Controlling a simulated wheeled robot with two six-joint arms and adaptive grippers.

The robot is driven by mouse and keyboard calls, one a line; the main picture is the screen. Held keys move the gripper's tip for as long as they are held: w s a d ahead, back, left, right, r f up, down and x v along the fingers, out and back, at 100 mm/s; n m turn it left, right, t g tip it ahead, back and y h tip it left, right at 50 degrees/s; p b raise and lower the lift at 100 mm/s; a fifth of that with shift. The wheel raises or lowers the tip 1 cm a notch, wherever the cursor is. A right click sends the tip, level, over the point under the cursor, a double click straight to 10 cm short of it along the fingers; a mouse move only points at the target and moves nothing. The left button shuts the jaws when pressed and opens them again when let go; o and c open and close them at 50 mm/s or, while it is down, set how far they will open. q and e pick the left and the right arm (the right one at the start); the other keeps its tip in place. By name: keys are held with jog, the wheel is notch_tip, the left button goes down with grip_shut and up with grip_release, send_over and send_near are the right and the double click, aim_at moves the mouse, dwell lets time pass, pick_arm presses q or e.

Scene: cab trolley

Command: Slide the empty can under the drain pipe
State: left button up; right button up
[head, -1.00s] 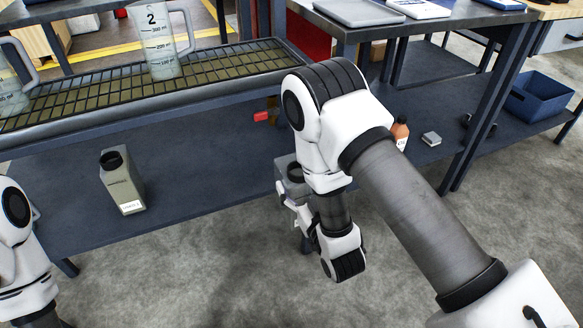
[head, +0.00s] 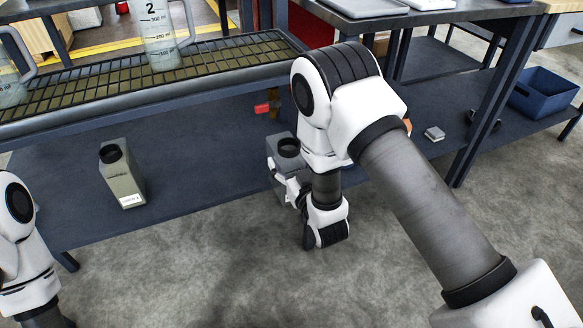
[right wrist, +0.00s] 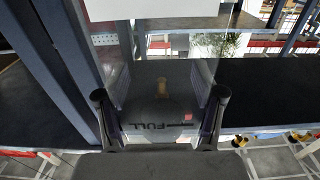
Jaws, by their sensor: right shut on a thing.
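A grey can (head: 284,163) with a dark round opening stands upright at the front of the lower shelf, partly hidden by my right arm. My right gripper (head: 289,188) is shut on its near side. In the right wrist view the can (right wrist: 160,100) sits between the two fingers (right wrist: 160,122), and its face carries the word FULL. The drain pipe (head: 274,107), brass-coloured with a red handle (head: 262,108), hangs beneath the grated bench, behind and slightly left of the can's opening, apart from it. My left arm shows at the left edge; its gripper is out of view.
A beige can (head: 122,174) with a white label stands on the shelf (head: 200,175) at left. Measuring jugs (head: 160,40) stand on the grating (head: 225,58). A blue bin (head: 540,95) is at far right. The shelf between the two cans is clear.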

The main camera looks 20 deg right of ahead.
jog(key=w+b, duration=0.1)
jog(key=w, duration=0.5)
jog(key=w+b, duration=0.1)
jog(key=w, duration=0.3)
jog(key=shift+a+f+b, duration=0.2)
jog(key=shift+f+b, duration=0.05)
jog(key=shift+b, duration=0.1)
dwell(0.3)
dwell(0.4)
jog(key=o, duration=1.8)
jog(key=shift+c, duration=0.2)
